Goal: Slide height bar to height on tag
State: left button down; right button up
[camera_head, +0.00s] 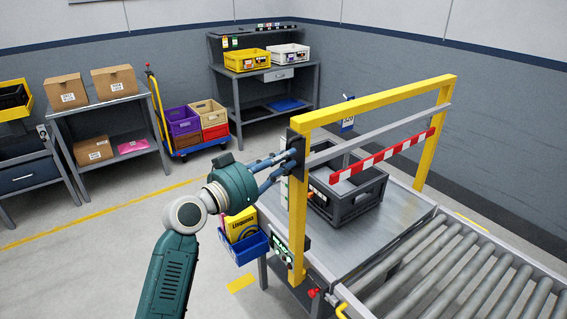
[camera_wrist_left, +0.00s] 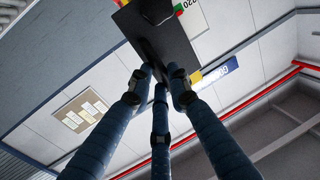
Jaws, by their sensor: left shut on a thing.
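The height bar (camera_head: 385,155) is a red-and-white striped bar hanging below a grey crossbar (camera_head: 380,134) on a yellow gantry frame (camera_head: 298,215). A black plate (camera_head: 296,146) sits at the upper part of the near-left yellow post; it also shows in the left wrist view (camera_wrist_left: 180,45). My left gripper (camera_head: 292,157) reaches this plate from the left, its blue fingers (camera_wrist_left: 159,80) shut on a dark part there, mostly hidden by the fingers. A small blue-and-white tag (camera_head: 347,122) shows behind the frame; its writing is unreadable. My right gripper is out of view.
A dark grey crate (camera_head: 348,196) stands on the metal table (camera_head: 398,212) beneath the bar. A roller conveyor (camera_head: 455,275) extends at front right. A blue bin (camera_head: 245,246) hangs at the table's left side. Open floor (camera_head: 105,260) lies left of my arm.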

pick_arm(q)
jog(key=shift+f, duration=0.35)
jog(key=c, duration=1.6)
grip_release()
jog(key=shift+r, duration=0.1)
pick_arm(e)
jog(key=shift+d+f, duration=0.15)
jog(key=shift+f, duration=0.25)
pick_arm(q)
jog(key=shift+a, duration=0.1)
jog(key=v, duration=1.2)
